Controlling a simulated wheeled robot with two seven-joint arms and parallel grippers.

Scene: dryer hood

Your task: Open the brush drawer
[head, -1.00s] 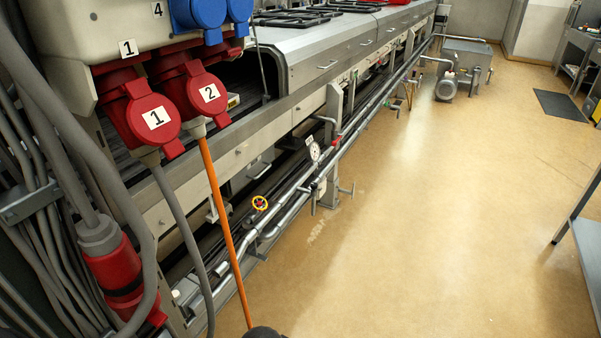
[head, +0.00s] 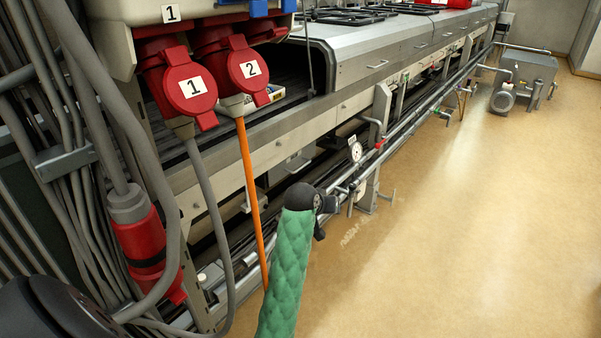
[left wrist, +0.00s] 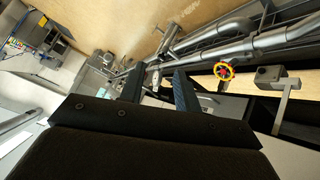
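I cannot pick out the brush drawer for certain. The long grey machine (head: 345,105) runs away to the upper right in the head view, with several handles on its hood panels and a dark gap along its lower side. In the left wrist view my left gripper (left wrist: 157,78) is open, its two dark fingers apart with nothing seen between them. Pipes and a yellow-red valve wheel (left wrist: 223,71) lie beyond and right of the fingers. In the head view my green-sleeved arm (head: 288,265) rises from the bottom, its black end in front of the pipes. My right gripper is not in view.
Red sockets numbered 1 (head: 178,85) and 2 (head: 243,70), thick grey cables and an orange cable (head: 250,190) hang at the left. Pipes with a gauge (head: 355,152) run along the machine's foot. The tan floor (head: 460,240) at right is clear.

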